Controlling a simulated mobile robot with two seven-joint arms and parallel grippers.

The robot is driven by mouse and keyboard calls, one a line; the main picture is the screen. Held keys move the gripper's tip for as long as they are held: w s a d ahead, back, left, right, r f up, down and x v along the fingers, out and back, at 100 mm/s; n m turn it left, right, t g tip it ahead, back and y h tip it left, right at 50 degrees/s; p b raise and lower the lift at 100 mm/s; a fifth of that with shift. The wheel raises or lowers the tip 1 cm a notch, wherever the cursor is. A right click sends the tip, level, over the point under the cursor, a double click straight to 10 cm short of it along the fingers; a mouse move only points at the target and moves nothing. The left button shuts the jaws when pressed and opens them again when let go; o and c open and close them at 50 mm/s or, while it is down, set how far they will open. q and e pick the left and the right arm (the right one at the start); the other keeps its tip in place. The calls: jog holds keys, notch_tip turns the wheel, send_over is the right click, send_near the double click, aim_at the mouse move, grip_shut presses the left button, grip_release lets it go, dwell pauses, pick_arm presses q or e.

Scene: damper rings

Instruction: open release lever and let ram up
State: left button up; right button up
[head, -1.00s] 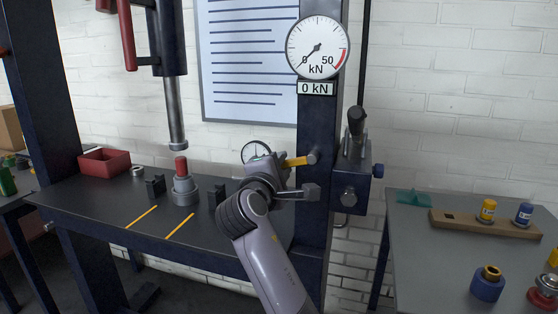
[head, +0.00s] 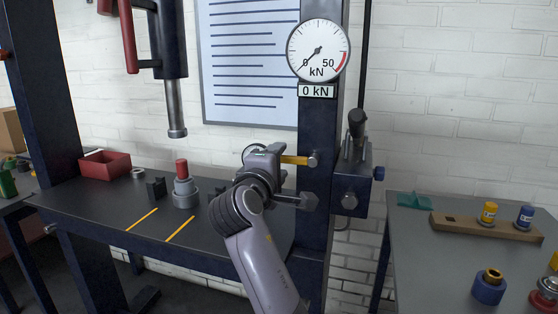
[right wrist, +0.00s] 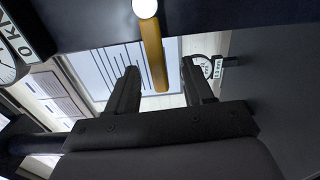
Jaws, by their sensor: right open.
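The yellow release lever (head: 294,160) sticks out left from the press's right column, about level. Its round pivot end (head: 313,160) is on the column. My right gripper (head: 262,155) is open beside the lever's free end. In the right wrist view, the lever (right wrist: 153,50) appears between the two spread fingers (right wrist: 160,72), with room on both sides; I cannot tell any contact. The grey ram (head: 175,108) hangs above the red-topped stack (head: 182,175), with a clear gap between them. My left gripper is not in view.
The dial gauge (head: 318,49) and display (head: 316,90) read 0 kN. A pump block with a black-handled lever (head: 356,125) is right of the column. A red bin (head: 104,165) stands on the press bed. The right table (head: 430,265) holds several parts.

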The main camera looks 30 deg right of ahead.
jog(key=shift+s+a, duration=0.2)
jog(key=shift+s, duration=0.05)
